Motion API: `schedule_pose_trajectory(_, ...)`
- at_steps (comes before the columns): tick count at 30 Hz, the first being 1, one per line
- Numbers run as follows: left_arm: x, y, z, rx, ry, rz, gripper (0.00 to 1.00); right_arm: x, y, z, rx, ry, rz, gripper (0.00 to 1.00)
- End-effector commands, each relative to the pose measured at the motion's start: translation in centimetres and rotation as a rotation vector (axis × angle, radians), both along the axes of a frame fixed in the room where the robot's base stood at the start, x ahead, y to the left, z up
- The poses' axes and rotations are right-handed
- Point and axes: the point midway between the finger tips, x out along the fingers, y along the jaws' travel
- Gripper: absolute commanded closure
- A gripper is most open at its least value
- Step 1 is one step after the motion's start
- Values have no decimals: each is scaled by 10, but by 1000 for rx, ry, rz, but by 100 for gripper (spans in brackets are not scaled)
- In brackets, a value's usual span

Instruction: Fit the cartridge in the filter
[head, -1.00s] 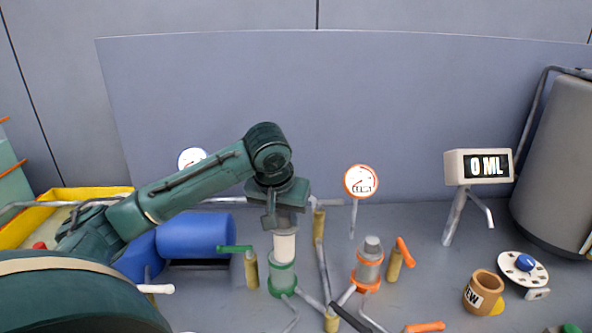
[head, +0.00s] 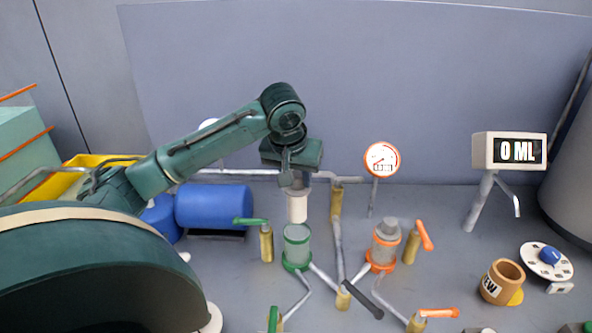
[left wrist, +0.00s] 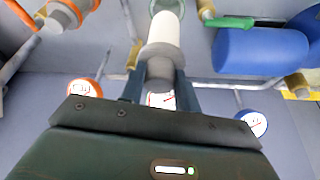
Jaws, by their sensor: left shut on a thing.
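My left gripper (head: 293,180) is shut on the grey top of the white cartridge (head: 297,207) and holds it upright. The left wrist view shows the fingers on either side of the cartridge's grey cap (left wrist: 160,62). The green-ringed filter housing (head: 297,247) stands just below the cartridge in the head view. The cartridge's lower end appears at the housing's top edge; I cannot tell whether it is above, behind or slightly inside. My right gripper is not in view.
An orange-ringed housing (head: 385,243) with a grey top stands to the right. Pipes and valves with green (head: 250,221), orange (head: 425,235) and black (head: 362,300) handles surround the housings. A blue cylinder (head: 213,206) lies left; a cup (head: 502,282) and display (head: 508,151) are right.

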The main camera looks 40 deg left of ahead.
Motion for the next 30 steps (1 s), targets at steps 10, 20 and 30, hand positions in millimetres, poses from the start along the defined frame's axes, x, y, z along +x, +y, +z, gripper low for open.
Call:
schedule_pose_trajectory(10, 0, 0, -28, 0, -1, 0, 100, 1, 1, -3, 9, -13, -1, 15)
schedule_pose_trajectory(20, 0, 0, -31, 1, -2, 0, 100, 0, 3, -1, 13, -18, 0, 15)
schedule_pose_trajectory(30, 0, 0, -31, 1, -2, 0, 100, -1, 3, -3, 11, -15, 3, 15)
